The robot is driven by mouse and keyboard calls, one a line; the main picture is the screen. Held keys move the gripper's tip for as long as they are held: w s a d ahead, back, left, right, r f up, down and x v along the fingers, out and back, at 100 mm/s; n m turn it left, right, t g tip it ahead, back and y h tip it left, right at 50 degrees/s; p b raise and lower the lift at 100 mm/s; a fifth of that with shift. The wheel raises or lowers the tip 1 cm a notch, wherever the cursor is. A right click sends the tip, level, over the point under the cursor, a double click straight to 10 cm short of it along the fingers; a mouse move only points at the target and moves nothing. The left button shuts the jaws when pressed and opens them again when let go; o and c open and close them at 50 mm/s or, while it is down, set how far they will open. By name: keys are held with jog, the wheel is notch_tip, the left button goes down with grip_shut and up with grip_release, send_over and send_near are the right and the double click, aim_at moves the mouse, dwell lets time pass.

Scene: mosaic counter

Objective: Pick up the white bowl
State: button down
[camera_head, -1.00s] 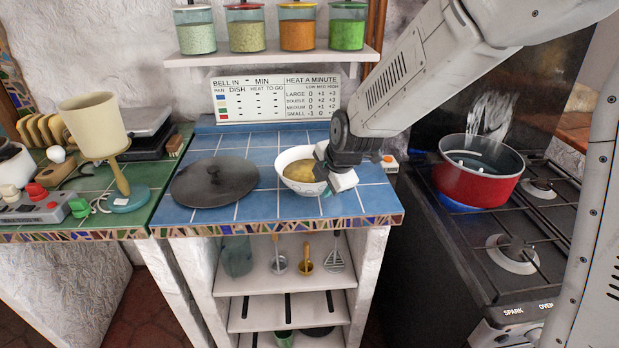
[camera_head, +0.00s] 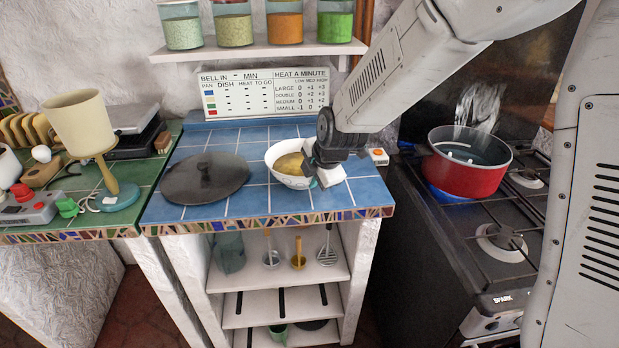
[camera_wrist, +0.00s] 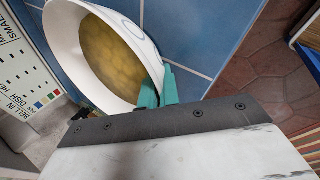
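The white bowl (camera_head: 283,179) is on the blue tiled counter, toward its right side, with yellowish contents inside. In the wrist view the bowl (camera_wrist: 69,42) fills the upper left, its rim facing the camera. My gripper (camera_head: 315,182) is at the bowl's right side in the head view. In the wrist view its teal fingertips (camera_wrist: 160,91) are close together at the rim, one on each side, and appear shut on it. I cannot tell whether the bowl's base touches the tiles.
A dark round lid (camera_head: 204,180) lies left of the bowl. A red pot (camera_head: 466,176) stands on the stove to the right. A sign (camera_head: 265,93) stands behind, under a shelf of jars (camera_head: 262,47). A lamp (camera_head: 80,125) stands on the green counter.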

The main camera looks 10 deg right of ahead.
jog(key=shift+r, duration=0.85)
jog(key=shift+v, duration=0.95)
jog(key=s+d, duration=0.2)
jog(key=s, duration=0.5)
jog(key=s+d+r, duration=0.1)
jog(key=s+d, duration=0.2)
jog(key=s, duration=0.4)
jog(key=shift+r, duration=0.15)
jog(key=shift+s+a, duration=0.1)
jog(key=shift+s, duration=0.05)
